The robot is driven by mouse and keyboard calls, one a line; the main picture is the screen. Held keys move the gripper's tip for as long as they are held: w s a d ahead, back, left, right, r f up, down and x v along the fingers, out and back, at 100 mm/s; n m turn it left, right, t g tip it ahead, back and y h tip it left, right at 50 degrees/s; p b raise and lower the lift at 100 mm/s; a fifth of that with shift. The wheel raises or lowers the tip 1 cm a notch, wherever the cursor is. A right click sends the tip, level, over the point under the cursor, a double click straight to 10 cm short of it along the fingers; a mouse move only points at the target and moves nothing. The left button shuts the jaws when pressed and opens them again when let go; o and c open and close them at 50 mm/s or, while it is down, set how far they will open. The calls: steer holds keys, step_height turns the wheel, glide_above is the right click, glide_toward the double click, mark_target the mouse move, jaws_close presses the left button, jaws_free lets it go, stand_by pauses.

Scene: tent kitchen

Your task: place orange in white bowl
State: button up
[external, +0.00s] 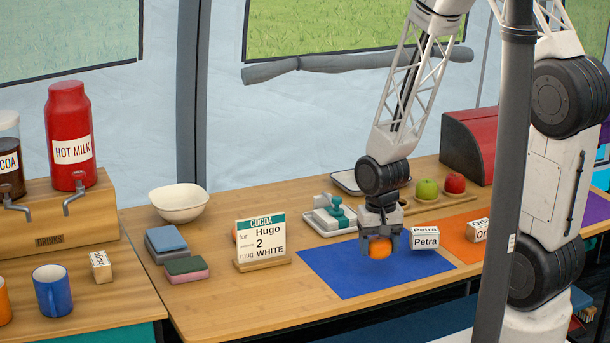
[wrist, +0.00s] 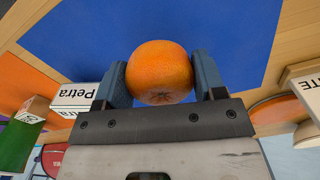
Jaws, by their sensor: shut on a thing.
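The orange (external: 380,248) is held between the fingers of my gripper (external: 380,243), over the blue mat (external: 340,277). In the wrist view the orange (wrist: 160,72) sits between the two blue-grey fingertips of my gripper (wrist: 160,80), with the blue mat (wrist: 250,30) behind it. The gripper is shut on the orange. How high the orange is above the mat is hard to tell. The white bowl (external: 179,203) stands upright at the back left of the wooden counter, well left of my gripper; its inside looks empty. The bowl is not identifiable in the wrist view.
A cocoa order card (external: 262,241) stands between the bowl and my gripper. Folded sponges or cloths (external: 186,268) lie in front of the bowl. A white tray with a green-handled stamp (external: 338,212) is behind the mat. A Petra block (external: 425,237) is just right of the gripper.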

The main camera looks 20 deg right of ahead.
steer(key=s+d+r, duration=0.1)
steer(key=s+d, duration=0.1)
steer(key=s, duration=0.9)
steer(key=shift+s+d, duration=0.2)
steer(key=shift+d, duration=0.1)
stand_by(0.4)
steer(key=w+a+r, duration=0.2)
steer(key=w+a, duration=1)
steer(key=w, duration=0.7)
steer(key=w+a+r, duration=0.2)
steer(key=w+a, duration=1)
steer(key=w, duration=0.7)
steer(key=w+a+r, duration=0.3)
steer(key=w+a, duration=0.9)
steer(key=w, duration=0.7)
steer(key=shift+w+a, duration=0.3)
steer(key=shift+r, duration=0.1)
steer(key=shift+f, duration=3.15)
